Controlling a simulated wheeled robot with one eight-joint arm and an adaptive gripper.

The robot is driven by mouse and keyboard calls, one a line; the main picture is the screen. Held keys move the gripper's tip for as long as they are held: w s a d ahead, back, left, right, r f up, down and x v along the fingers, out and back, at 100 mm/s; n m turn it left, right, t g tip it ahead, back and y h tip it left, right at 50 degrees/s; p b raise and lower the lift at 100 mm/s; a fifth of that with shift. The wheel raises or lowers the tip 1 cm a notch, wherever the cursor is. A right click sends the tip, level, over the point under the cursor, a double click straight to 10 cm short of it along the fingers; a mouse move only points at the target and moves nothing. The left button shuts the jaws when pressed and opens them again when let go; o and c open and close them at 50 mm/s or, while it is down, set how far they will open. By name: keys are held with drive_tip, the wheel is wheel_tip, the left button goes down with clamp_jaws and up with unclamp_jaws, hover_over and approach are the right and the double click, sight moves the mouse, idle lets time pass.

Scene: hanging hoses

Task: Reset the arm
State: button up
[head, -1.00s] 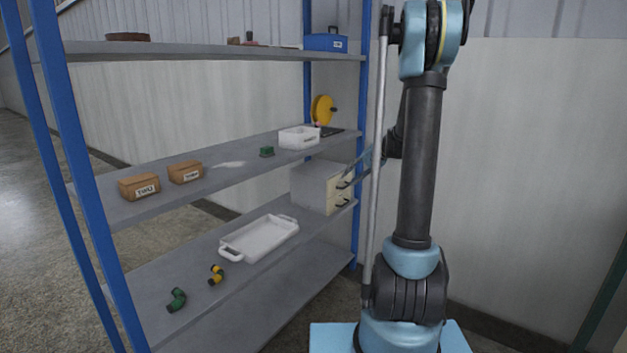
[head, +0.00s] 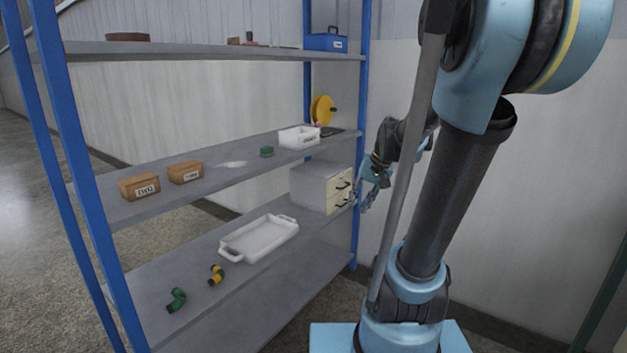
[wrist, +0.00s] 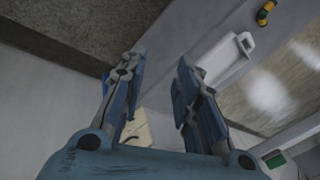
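The cream drawer fronts (wrist: 138,132) show past the left finger. My arm is tilted, leaning up to the right, with its upper part bent toward the camera and running off the top of the head view.
The rack (head: 362,110) stands at left. It carries a white tray (head: 258,238), brown boxes (head: 140,186), a white bin (head: 299,137), a yellow reel (head: 322,110), a blue case (head: 325,41), and green (head: 176,299) and yellow-black (head: 216,275) hose fittings. The wall at right is clear.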

drive_tip(key=s+d+f+h, duration=0.1)
drive_tip(key=s+f, duration=0.3)
drive_tip(key=s, duration=0.5)
drive_tip(key=s+d+f+n+h, duration=0.1)
drive_tip(key=s+d+f+h, duration=0.1)
drive_tip(key=s, duration=0.7)
wheel_tip(320, 180, down, 2)
drive_tip(key=shift+d+f+n+g+h, duration=0.25)
drive_tip(key=shift+d+n+g+h, duration=0.05)
drive_tip(key=shift+d, duration=0.5)
